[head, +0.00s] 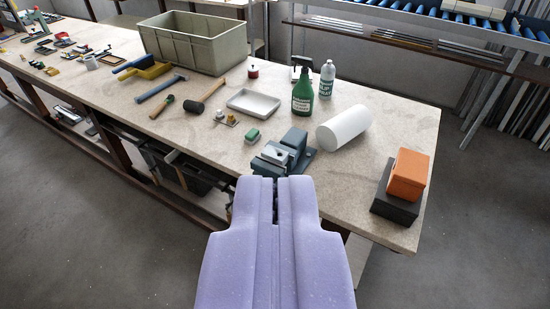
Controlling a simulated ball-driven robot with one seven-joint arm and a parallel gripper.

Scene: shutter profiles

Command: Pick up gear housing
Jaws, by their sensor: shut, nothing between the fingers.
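No part is clearly recognisable as the gear housing at this size. A small metal part with a brass-coloured knob (226,118) lies on the workbench, left of the white tray; I cannot tell whether it is the gear housing. Other small metal and brass parts (91,62) lie far left on the bench, too small to identify. My gripper (274,184) is shut and empty at the lower middle, at the bench's front edge, just in front of the vise in the picture. My lilac gripper body hides the area below it.
A mallet and hammer lie left.

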